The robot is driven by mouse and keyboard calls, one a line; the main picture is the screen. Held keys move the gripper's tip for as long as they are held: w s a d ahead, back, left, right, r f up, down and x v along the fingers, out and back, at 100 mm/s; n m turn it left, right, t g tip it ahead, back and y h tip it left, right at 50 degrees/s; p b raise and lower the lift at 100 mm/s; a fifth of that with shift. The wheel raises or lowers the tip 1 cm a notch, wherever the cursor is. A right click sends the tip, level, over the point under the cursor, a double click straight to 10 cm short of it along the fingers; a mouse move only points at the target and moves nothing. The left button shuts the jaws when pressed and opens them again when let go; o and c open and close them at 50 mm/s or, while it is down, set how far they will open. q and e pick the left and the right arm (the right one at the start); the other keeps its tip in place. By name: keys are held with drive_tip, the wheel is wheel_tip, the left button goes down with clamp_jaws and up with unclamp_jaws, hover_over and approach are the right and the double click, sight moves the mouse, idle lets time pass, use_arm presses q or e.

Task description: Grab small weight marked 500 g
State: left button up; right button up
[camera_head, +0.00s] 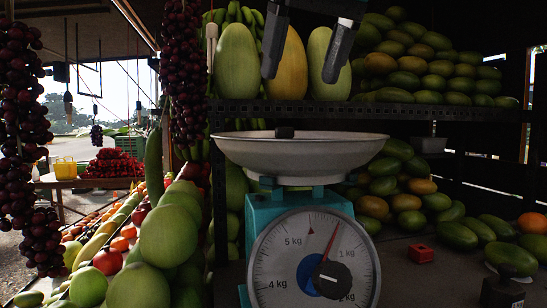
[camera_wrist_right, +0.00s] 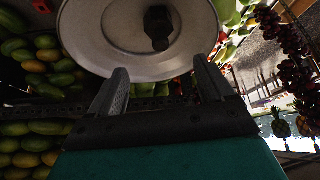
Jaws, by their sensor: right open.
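A small dark weight (camera_head: 284,132) stands on the pale round pan (camera_head: 345,148) of a teal dial scale (camera_head: 262,212). In the right wrist view the dark weight (camera_wrist_right: 158,27) lies beyond my fingertips, between their lines. Its marking cannot be read. Another black object (camera_head: 503,291) with a light label, perhaps a larger weight, stands at the bottom right, cut by the frame edge. My right gripper (camera_head: 305,72) is open and empty, above the pan and apart from the weight; it also shows in the right wrist view (camera_wrist_right: 162,76). My left gripper is not in view.
A dark shelf (camera_head: 400,112) with green and yellow fruit runs behind the pan. Dark red grapes (camera_head: 184,75) hang to the left. Large green fruit (camera_head: 168,235) is piled left of the scale. A small red box (camera_head: 420,253) sits right of it on fairly clear counter.

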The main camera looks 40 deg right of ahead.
drive_tip(key=shift+x, duration=6.05)
